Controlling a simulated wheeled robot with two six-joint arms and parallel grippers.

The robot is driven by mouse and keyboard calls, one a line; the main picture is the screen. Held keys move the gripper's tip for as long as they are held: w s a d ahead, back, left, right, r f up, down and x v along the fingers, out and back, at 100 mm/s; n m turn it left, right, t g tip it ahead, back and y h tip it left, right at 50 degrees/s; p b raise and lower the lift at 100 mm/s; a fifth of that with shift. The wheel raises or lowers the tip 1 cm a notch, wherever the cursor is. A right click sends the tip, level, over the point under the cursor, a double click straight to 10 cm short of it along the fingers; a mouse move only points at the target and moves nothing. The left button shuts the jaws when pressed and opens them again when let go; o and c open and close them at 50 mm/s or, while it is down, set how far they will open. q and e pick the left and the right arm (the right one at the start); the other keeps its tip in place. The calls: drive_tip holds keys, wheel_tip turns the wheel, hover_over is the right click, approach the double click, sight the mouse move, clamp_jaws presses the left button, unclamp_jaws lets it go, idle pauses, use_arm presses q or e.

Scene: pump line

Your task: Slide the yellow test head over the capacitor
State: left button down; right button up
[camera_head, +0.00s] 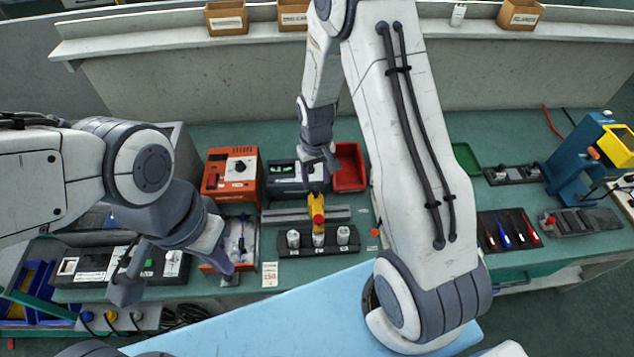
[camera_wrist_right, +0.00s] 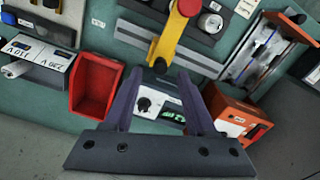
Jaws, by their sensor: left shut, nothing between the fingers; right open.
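The yellow test head (camera_head: 317,206) with a red knob sits at the grey rail (camera_head: 285,216). Its front end reaches above the middle capacitor (camera_head: 318,239) of three pale cylinders in a black holder (camera_head: 270,249). Whether it touches that capacitor I cannot tell. In the right wrist view the head (camera_wrist_right: 168,42) appears beyond my fingertips, with one capacitor (camera_wrist_right: 210,22) beside it. My right gripper (camera_wrist_right: 158,84) is open and empty behind the head, apart from it, above a meter with a green display (camera_wrist_right: 172,115). My left gripper (camera_head: 125,290) is shut and empty at the front left.
An orange instrument (camera_head: 231,172) stands left of the meter, and a red bin (camera_head: 349,167) right of it. A tray with a blue-handled tool (camera_head: 241,240) lies left of the holder. My right arm hides bench right of the holder. Screwdrivers (camera_head: 508,229) lie farther right.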

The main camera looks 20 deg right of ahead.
sight(316, 189)
drive_tip(key=shift+f+p, duration=0.3)
drive_tip(key=shift+f, duration=1.45)
clamp_jaws()
